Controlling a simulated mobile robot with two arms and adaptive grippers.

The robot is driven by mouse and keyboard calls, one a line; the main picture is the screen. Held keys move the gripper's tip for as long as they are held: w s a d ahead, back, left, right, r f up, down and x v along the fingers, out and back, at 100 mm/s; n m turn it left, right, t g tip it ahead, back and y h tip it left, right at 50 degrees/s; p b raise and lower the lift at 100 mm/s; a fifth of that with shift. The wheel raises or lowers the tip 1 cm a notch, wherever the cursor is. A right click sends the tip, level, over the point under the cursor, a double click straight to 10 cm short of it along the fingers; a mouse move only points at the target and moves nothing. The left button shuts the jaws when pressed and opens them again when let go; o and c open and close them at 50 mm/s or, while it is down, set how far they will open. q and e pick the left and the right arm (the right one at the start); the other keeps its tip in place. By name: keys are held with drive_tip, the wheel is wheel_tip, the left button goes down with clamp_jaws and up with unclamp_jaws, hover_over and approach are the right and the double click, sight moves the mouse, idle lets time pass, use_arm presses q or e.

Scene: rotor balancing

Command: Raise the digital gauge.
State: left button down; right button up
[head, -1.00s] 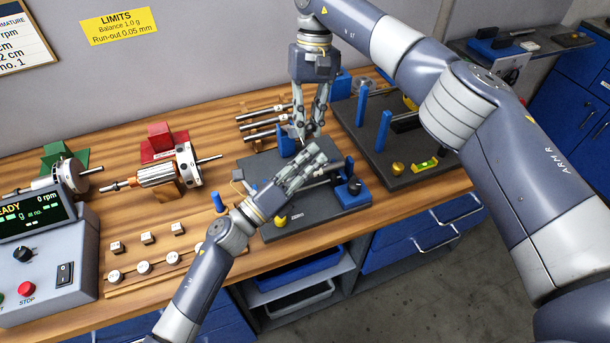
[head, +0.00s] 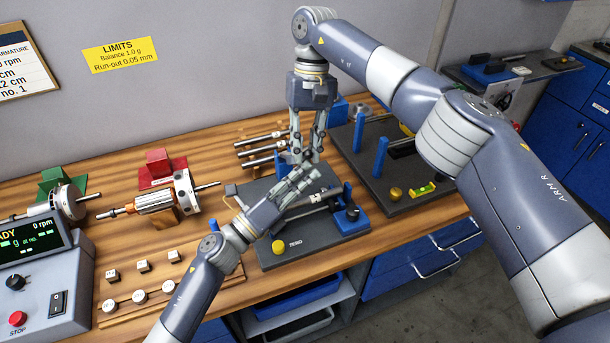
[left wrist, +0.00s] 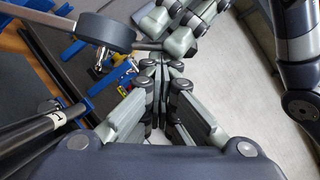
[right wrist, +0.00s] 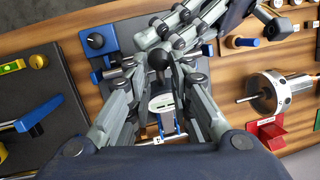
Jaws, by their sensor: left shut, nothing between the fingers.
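My right gripper (head: 305,155) points down over the dark base plate (head: 310,243) in the head view. In the right wrist view its fingers stand apart, and a black ball knob (right wrist: 158,58) shows between the tips. A small pale device with a display, seemingly the digital gauge (right wrist: 163,103), lies lower between the fingers; contact cannot be told. In the head view the fingers hide it. My left gripper (head: 305,180) reaches over the same plate, close to the right one. Its fingers meet in the left wrist view (left wrist: 160,65) and hold nothing.
A second dark plate with blue posts (head: 380,157) and a spirit level (head: 423,188) stands right. A rotor (head: 155,202), a red block (head: 158,165) and a control box (head: 45,290) are left. Several small weights (head: 140,297) lie in front. The two grippers leave little room between them.

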use_arm(q)
drive_tip(key=shift+w+a+r, duration=0.15)
drive_tip(key=shift+w+r, duration=0.05)
drive_tip(key=shift+r, duration=0.35)
use_arm(e)
drive_tip(key=shift+s+d+f, duration=0.1)
drive_tip(key=shift+d+f, duration=0.05)
drive_tip(key=shift+f, duration=0.15)
use_arm(q)
drive_tip(key=shift+s+f, duration=0.15)
drive_tip(key=shift+f, duration=0.1)
use_arm(e)
drive_tip(key=v, duration=0.8)
drive_tip(key=shift+r, duration=0.1)
